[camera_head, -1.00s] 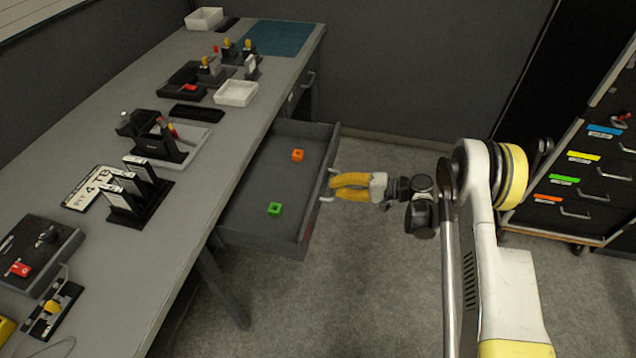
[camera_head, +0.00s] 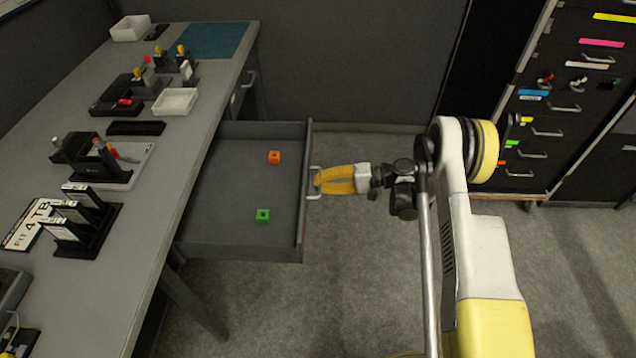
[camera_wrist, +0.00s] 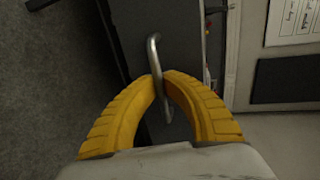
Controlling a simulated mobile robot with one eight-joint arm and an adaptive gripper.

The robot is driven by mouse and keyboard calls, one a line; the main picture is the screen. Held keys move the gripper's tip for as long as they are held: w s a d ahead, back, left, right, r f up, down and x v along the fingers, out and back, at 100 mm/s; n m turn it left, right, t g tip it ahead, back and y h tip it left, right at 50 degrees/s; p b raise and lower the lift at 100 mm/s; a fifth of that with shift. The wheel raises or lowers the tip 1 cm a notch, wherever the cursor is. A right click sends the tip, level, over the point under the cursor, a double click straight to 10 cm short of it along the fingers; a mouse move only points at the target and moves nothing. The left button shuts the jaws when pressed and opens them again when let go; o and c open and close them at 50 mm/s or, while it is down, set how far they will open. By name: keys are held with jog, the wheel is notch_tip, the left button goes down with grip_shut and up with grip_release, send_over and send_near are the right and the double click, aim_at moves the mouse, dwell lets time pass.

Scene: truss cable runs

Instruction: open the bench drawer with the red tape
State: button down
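The bench drawer (camera_head: 232,180) stands pulled out from the right side of the grey workbench, seen in the head view. My gripper (camera_head: 318,181) is at the metal handle (camera_head: 314,196) on the drawer front. In the wrist view, my yellow fingers (camera_wrist: 163,76) close around the handle bar (camera_wrist: 154,54), with their tips on either side of it. The fingers partly hide the handle.
The workbench top (camera_head: 150,195) carries card holders (camera_head: 85,220), a white tray (camera_head: 175,101) and several tools. A dark cabinet (camera_head: 560,110) with coloured labels stands at the right. Open floor (camera_head: 375,260) lies around my arm.

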jog(key=c, duration=1.5)
grip_release()
jog(key=shift+d, duration=0.1)
jog(key=w+v, duration=0.1)
jog(key=v, duration=1)
jog(key=shift+s+d+r, duration=0.2)
jog(key=shift+s+d, duration=0.25)
jog(key=s+a+r+m+t+h, duration=0.15)
jog(key=r+h, duration=0.25)
jog(key=r, duration=0.6)
jog(key=s+a+r+h, duration=0.1)
jog(key=s+r+h, duration=0.15)
jog(key=r, duration=0.75)
jog(key=s+d+r+t+h, duration=0.1)
jog(key=s+d+h, duration=0.1)
jog(key=s, duration=0.6)
jog(key=s+d+r+n+t+h, duration=0.1)
jog(key=s+d+r+t+h, duration=0.1)
jog(key=s+h, duration=0.2)
jog(key=s+d+r+n+t+h, duration=0.1)
jog(key=s+d+r+h, duration=0.1)
jog(key=s, duration=0.9)
jog(key=shift+s+d+r+h, duration=0.3)
jog(key=shift+d+h, duration=0.15)
jog(key=shift+h, duration=0.1)
